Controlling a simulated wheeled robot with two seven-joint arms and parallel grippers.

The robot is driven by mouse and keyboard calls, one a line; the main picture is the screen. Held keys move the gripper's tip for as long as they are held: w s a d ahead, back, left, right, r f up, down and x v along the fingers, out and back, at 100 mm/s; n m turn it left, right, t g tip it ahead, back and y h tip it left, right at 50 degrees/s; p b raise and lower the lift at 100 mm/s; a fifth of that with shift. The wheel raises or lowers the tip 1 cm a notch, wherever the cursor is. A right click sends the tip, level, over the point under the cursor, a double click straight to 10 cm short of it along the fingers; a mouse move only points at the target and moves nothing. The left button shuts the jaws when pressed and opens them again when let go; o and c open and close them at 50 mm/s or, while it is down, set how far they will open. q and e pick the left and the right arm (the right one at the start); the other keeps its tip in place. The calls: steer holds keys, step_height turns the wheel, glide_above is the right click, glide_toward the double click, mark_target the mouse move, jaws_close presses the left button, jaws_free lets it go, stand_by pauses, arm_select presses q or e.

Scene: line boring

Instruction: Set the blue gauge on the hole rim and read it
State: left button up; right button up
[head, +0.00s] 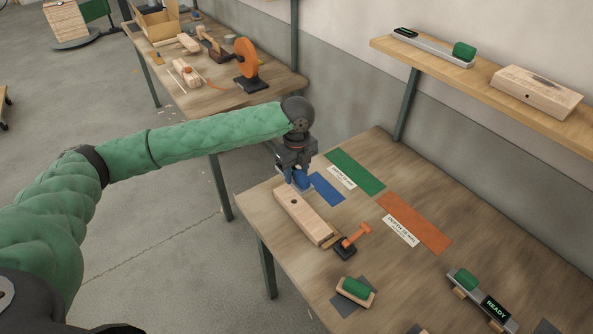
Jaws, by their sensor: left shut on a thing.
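My left gripper (294,172) is shut on the blue gauge (301,180), near the far end of the wooden block. The block (301,216) lies on the table and has a dark round hole (293,202) in its top. The gauge appears just beyond the hole, over the far edge of the block and beside a blue mat (327,188). I cannot tell whether it touches the block or the table. The gripper hides part of the gauge, and no reading shows. My right gripper is not in view.
An orange-handled clamp (353,238) stands at the block's near end. A green mat (355,172) and an orange mat (414,222) lie to the right. A green-topped block (357,289) and a device showing READY (495,309) are nearer. A shelf (480,78) runs along the wall.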

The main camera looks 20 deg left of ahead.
arm_select(q)
steer(key=shift+r+p, duration=0.15)
steer(key=shift+p, duration=0.15)
steer(key=shift+f, duration=0.65)
steer(key=shift+f+b, duration=0.3)
steer(key=shift+f, duration=1)
step_height(320, 180, down, 2)
steer(key=shift+b, duration=0.35)
steer(key=shift+f, duration=1.65)
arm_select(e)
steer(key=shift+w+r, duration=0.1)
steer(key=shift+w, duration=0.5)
